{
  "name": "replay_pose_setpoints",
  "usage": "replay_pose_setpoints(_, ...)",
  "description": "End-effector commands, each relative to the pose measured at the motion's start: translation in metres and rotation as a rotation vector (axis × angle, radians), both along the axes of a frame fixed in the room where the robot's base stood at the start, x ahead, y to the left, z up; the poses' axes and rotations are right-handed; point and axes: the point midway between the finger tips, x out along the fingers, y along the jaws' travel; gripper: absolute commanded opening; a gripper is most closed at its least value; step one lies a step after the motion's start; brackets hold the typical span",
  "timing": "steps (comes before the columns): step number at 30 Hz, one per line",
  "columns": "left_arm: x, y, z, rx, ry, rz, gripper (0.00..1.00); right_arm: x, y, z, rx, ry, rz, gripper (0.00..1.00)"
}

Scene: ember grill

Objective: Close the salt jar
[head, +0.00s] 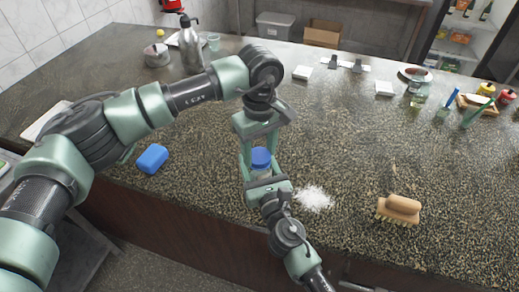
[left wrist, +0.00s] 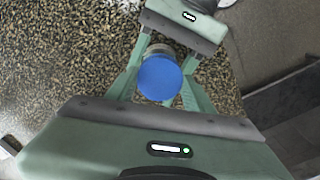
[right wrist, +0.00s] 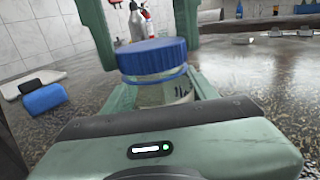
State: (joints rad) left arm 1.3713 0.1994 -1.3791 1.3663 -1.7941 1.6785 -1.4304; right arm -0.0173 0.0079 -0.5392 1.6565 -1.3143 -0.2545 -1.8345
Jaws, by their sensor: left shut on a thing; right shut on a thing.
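The salt jar (head: 262,172) is a small clear jar with a blue lid (head: 261,157), held upright near the front edge of the counter. In the right wrist view the lid (right wrist: 152,56) sits on top of the jar (right wrist: 160,93); I cannot tell if it is screwed tight. My left gripper (head: 259,160) comes from above, its fingers shut on either side of the lid. My right gripper (head: 266,178) comes from the front, shut on the jar's body. The left wrist view shows the lid (left wrist: 159,78) from above.
Spilled white salt (head: 314,198) lies right of the jar. A wooden brush (head: 400,208) is further right, and a blue block (head: 152,158) is to the left. A metal bottle (head: 190,45) and pot (head: 157,55) stand at the back left. The counter between is mostly clear.

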Motion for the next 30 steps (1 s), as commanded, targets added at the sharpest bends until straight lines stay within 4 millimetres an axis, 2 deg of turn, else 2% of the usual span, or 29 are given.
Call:
replay_pose_setpoints(12,0.0006,0.0007,0.0010,0.000,-0.001,-1.072,0.15,0.0000,-0.0003,-0.0009,-0.001,0.002,-0.001,0.00)
replay_pose_setpoints(16,0.0005,0.0008,0.0007,-0.001,0.000,-1.343,0.15,0.0000,-0.0004,-0.0010,-0.001,0.002,-0.001,0.00)
replay_pose_setpoints(21,0.0006,0.0007,0.0004,-0.001,0.000,-1.525,0.15,0.0000,-0.0005,-0.0011,-0.001,0.002,-0.001,0.00)
replay_pose_setpoints(30,0.0007,0.0007,0.0006,-0.001,-0.001,-1.547,0.15,0.0000,-0.0006,-0.0013,-0.001,0.003,-0.001,0.00)
